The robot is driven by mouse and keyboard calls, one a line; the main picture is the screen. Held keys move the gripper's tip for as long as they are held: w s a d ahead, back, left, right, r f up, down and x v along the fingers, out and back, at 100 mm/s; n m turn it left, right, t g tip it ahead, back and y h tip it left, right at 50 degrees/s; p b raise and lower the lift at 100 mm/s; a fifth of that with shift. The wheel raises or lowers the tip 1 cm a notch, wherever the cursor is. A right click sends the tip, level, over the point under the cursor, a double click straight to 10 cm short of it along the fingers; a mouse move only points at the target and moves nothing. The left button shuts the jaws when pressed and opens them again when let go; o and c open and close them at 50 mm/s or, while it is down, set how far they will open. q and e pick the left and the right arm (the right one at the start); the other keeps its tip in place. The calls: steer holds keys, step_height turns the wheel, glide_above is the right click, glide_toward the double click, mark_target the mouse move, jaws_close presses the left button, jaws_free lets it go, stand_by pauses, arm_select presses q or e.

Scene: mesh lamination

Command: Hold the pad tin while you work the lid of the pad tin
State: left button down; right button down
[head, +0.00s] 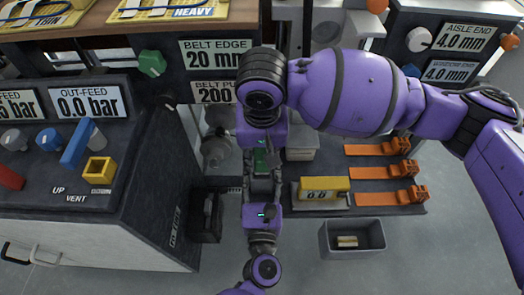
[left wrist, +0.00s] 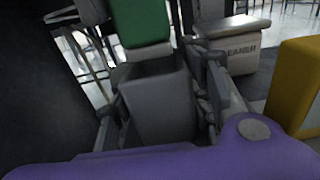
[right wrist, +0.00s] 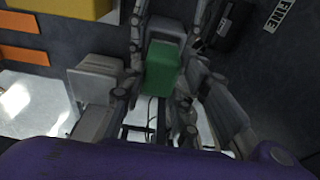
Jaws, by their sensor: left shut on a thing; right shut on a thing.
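The pad tin has a grey box-shaped body (left wrist: 163,105) and a green lid (left wrist: 142,22) at its top end. My left gripper (left wrist: 160,112) is shut on the grey body, one finger on each side. My right gripper (right wrist: 165,62) is shut on the green lid (right wrist: 163,68) from the opposite end. The rest of the tin is mostly hidden there. I cannot tell whether lid and body are apart.
A pale cleaner box (left wrist: 238,45) stands close beside the tin. A yellow-topped block (head: 322,184) and several orange holders (head: 385,172) are to the right. A grey bin (head: 352,240) is on the floor. A dark control cabinet (head: 130,180) stands left.

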mark_target(262, 151)
steer(key=shift+r, duration=2.25)
arm_select(q)
steer(key=c, duration=0.8)
jaws_free()
steer(key=shift+c, duration=0.2)
steer(key=s, duration=1.2)
